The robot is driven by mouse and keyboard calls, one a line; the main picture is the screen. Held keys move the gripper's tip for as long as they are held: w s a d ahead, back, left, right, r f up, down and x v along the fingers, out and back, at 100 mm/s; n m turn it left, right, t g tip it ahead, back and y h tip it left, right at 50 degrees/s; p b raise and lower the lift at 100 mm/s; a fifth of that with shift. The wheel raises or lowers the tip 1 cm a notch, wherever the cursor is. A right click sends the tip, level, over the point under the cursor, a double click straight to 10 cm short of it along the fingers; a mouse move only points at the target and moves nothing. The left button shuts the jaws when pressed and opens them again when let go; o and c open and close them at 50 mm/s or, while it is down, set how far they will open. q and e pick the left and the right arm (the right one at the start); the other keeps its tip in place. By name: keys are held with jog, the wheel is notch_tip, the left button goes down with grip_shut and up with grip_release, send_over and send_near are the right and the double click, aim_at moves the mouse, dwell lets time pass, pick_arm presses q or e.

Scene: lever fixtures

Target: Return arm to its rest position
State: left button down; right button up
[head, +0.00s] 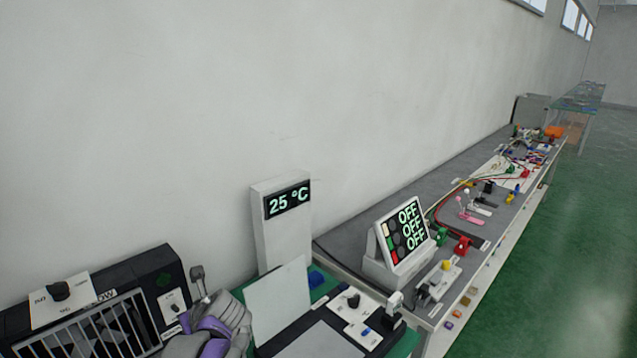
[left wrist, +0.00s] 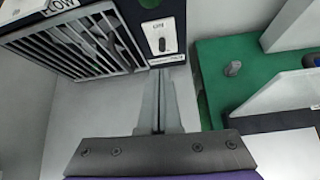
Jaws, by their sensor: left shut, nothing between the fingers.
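My left gripper (head: 186,323) is at the bottom left of the head view, beside the black fan box (head: 170,268). The left wrist view shows its fingers (left wrist: 164,78) closed together with nothing between them. Their tips lie near the lower edge of the white ON switch plate (left wrist: 165,37); I cannot tell whether they touch the box. My right gripper is in neither view.
A white 25 °C display post (head: 281,225) stands right of my arm. A white panel reading OFF (head: 402,235) and a long bench with levers and wires (head: 490,195) run away to the right. A green board (left wrist: 215,105) lies right of the fingers.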

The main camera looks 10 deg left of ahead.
pick_arm(q)
jog(key=s+d+f+n+h, duration=0.4)
jog(key=s+d+n, duration=0.4)
jog(key=n, duration=0.5)
jog(key=s+d+f+n+h, duration=0.4)
jog(key=s+d+f+n, duration=0.3)
jog(key=s+n, duration=0.6)
jog(key=shift+d+n+h, duration=0.3)
jog(key=shift+d, duration=0.8)
